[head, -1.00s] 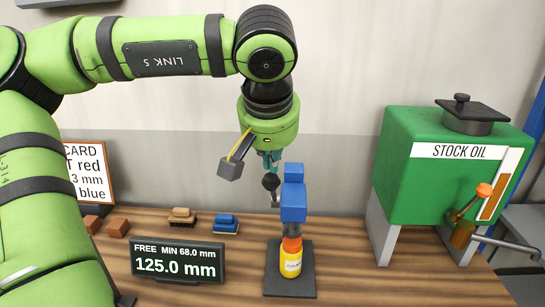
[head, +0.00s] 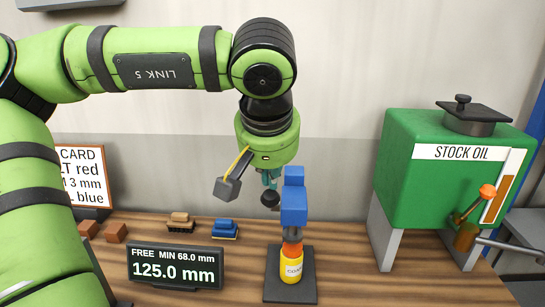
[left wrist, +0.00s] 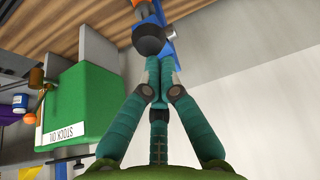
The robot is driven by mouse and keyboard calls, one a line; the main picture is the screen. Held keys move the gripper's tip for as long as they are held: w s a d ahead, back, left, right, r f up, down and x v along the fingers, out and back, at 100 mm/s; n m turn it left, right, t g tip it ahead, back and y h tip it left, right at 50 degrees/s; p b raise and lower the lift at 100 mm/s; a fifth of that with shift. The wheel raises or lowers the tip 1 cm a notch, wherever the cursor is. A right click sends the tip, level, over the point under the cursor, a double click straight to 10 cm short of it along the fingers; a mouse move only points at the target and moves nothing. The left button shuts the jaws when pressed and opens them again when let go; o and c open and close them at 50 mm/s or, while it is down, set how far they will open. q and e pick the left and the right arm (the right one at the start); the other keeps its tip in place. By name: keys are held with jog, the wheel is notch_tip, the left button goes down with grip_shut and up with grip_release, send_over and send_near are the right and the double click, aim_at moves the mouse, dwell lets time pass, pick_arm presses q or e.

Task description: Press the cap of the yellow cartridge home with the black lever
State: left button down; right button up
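The yellow cartridge (head: 291,271) stands upright on the dark base of a blue press (head: 293,200). Its orange cap (head: 292,250) is on top, and a grey ram (head: 292,235) reaches down to it; I cannot tell how far the cap is seated. The black lever's round knob (head: 270,199) sits left of the press. My left gripper (head: 268,182) is right above the knob, fingers pointing down. In the left wrist view its teal fingertips (left wrist: 157,68) are together at the knob (left wrist: 149,38), seemingly touching it, not around it. My right gripper is out of view.
A display (head: 175,266) reading 125.0 mm stands left of the press. Behind it lie a tan brush-like block (head: 180,222) and a blue one (head: 225,229). A green stock oil tank (head: 440,170) stands on the right. A card (head: 83,177) stands at the left.

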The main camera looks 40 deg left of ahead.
aim_at(269, 207)
pick_arm(q)
jog(key=shift+s+d+f+b, duration=0.15)
jog(key=shift+s+f+b, duration=0.1)
jog(key=shift+f, duration=0.2)
jog(key=shift+s+d+f+b, duration=0.15)
jog(key=shift+s+f+b, duration=0.1)
jog(key=shift+f, duration=0.15)
jog(key=shift+s+d+f+b, duration=0.25)
jog(key=shift+s+f+b, duration=0.05)
jog(key=shift+f+b, duration=0.3)
jog(key=shift+s+d+f+b, duration=0.25)
jog(key=shift+f+b, duration=0.3)
jog(key=shift+f, duration=0.3)
jog(key=shift+w+a+f, duration=0.1)
jog(key=shift+w+a, duration=0.2)
jog(key=shift+w, duration=0.1)
jog(key=shift+s+d, duration=0.15)
jog(key=shift+s, duration=0.05)
jog(key=shift+s+d+f+b, duration=0.15)
jog(key=shift+s+f+b, duration=0.05)
jog(key=shift+f+b, duration=0.3)
jog(key=shift+s+d+f+b, duration=0.15)
jog(key=shift+d+f+b, duration=0.05)
jog(key=shift+f+b, duration=0.25)
jog(key=shift+s+d+f+b, duration=0.15)
jog(key=shift+s+f+b, duration=0.05)
jog(key=shift+f+b, duration=0.3)
